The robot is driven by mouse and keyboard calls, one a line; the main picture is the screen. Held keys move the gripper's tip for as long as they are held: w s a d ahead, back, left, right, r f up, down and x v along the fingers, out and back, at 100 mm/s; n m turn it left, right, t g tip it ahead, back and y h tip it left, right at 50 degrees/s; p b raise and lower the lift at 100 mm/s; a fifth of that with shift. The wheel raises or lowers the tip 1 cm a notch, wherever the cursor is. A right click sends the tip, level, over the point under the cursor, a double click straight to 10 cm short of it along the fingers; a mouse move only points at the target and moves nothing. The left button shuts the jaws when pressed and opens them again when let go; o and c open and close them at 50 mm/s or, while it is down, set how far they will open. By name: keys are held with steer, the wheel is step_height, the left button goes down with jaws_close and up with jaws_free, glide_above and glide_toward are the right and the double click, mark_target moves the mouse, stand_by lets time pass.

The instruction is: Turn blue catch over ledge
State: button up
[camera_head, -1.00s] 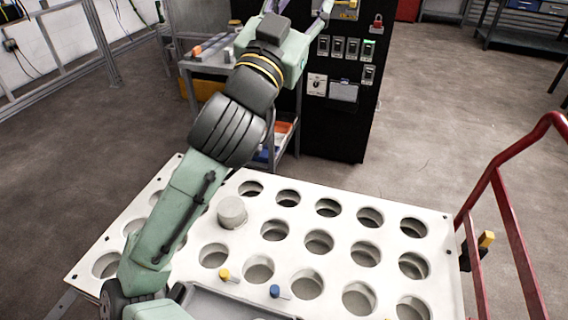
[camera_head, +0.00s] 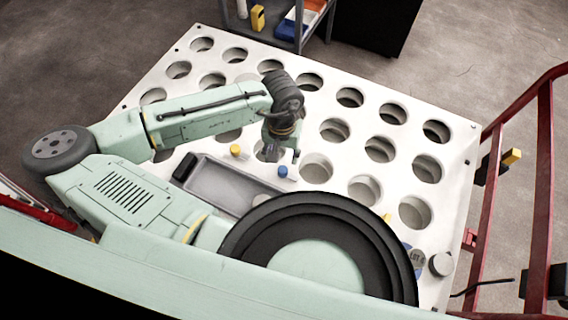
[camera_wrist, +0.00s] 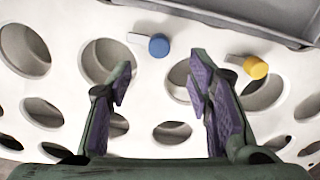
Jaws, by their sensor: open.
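The blue catch (camera_head: 283,171) is a small round blue knob with a pale tab on the white board (camera_head: 330,85), between holes and beside the grey tray. In the wrist view the blue catch (camera_wrist: 159,46) lies beyond my fingertips, roughly centred between them, with its tab pointing left. My gripper (camera_wrist: 160,72) is open and empty, its purple-padded fingers spread apart and pointing toward the board. In the head view my gripper (camera_head: 283,150) hangs over the board just behind the blue catch, partly hidden by my wrist. I cannot make out a separate ledge.
A yellow catch (camera_head: 235,150) of the same kind sits nearby, on the right in the wrist view (camera_wrist: 256,68). The grey tray (camera_head: 215,188) lies in front of the catches. A red rail (camera_head: 490,200) stands at the right edge. A grey cylinder (camera_head: 440,264) stands at the front right.

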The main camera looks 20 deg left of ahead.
mark_target(283, 169)
step_height(283, 169, down, 8)
steer(key=shift+f, duration=0.25)
steer(key=shift+c, duration=0.5)
steer(key=shift+d, duration=0.1)
jaws_close()
